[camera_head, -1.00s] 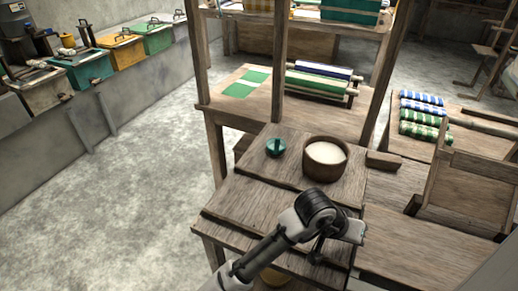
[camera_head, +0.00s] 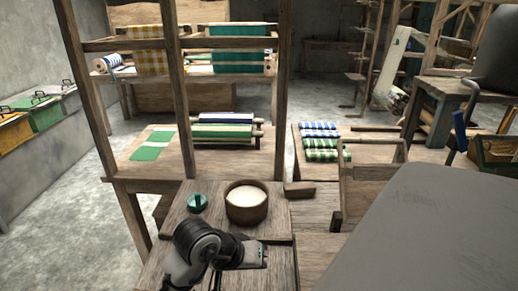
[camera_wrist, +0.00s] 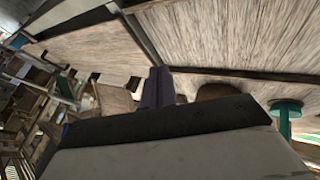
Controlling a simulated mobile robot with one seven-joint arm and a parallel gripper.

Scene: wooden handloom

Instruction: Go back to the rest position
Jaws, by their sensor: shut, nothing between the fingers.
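My gripper (camera_head: 262,256) is at the bottom of the head view, over the near part of the wooden table (camera_head: 178,222), in front of the bowl and the teal piece. In the wrist view its dark fingers (camera_wrist: 158,86) are together with nothing between them. The brown round bowl (camera_head: 246,203) holds something white; part of it shows in the wrist view (camera_wrist: 216,91). A small round teal piece (camera_head: 197,203) sits left of the bowl and shows at the right of the wrist view (camera_wrist: 285,112). The gripper's exact height above the table is hard to tell.
A wooden block (camera_head: 299,189) lies right of the bowl. Wooden loom posts (camera_head: 178,90) rise behind. Striped cloth rolls (camera_head: 321,142) lie on a bench to the right. Green cloth pieces (camera_head: 150,152) lie at the back left. Open floor (camera_head: 60,215) is at the left.

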